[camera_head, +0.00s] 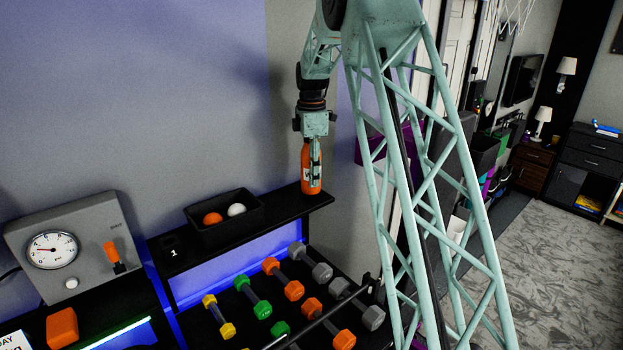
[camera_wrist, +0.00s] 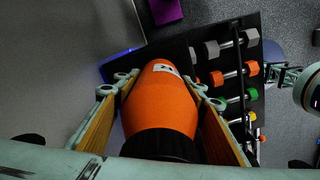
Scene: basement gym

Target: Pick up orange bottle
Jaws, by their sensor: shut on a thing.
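The orange bottle (camera_head: 307,177) is upright at the right end of the black shelf above the dumbbell rack in the head view. My gripper (camera_head: 315,165) comes down on it from above and is shut on it. In the wrist view the bottle (camera_wrist: 160,95) lies between the two wood-coloured finger pads of my gripper (camera_wrist: 165,120), its black cap nearest the camera. A small white label shows on its side. I cannot tell whether its base touches the shelf.
A black bin (camera_head: 224,218) with an orange and a white ball stands on the shelf (camera_head: 285,209) to the left. Several coloured dumbbells (camera_head: 292,289) lie on the rack below. A grey gauge box (camera_head: 75,245) stands further left. A purple object (camera_head: 371,148) is behind my arm.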

